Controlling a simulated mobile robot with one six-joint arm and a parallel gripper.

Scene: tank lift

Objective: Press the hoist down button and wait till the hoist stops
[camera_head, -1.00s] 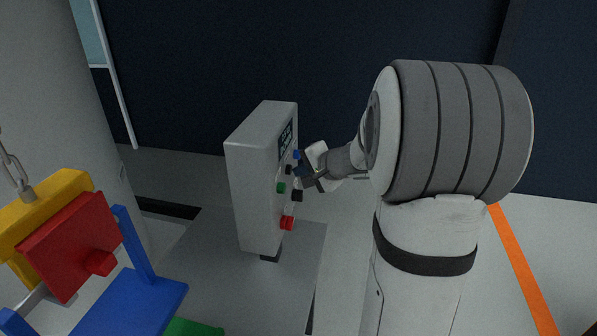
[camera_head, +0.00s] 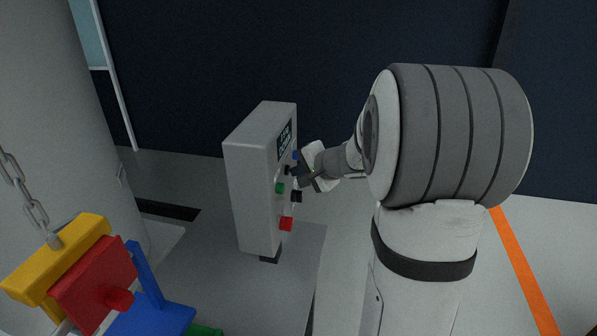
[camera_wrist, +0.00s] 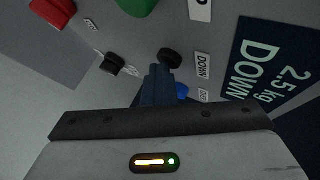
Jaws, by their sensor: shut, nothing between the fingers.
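The grey control box (camera_head: 250,185) stands left of my gripper (camera_head: 306,178). In the wrist view my gripper (camera_wrist: 160,72) is shut and empty, its tips right at the black button (camera_wrist: 170,56) beside the label "DOWN" (camera_wrist: 203,65). The tips seem to touch this button, though the contact is partly hidden. The display (camera_wrist: 267,75) reads "2.5 kg" and "DOWN". The hoist chain (camera_head: 22,190) at the left carries a yellow block (camera_head: 55,265) with a red block (camera_head: 95,285) and a blue frame (camera_head: 150,318) below.
The box also has a green button (camera_head: 280,188), a red button (camera_head: 286,224), another black knob (camera_head: 296,196) and a blue button (camera_head: 296,155). A large grey tank (camera_head: 50,100) stands at the left. An orange floor line (camera_head: 525,270) runs at the right.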

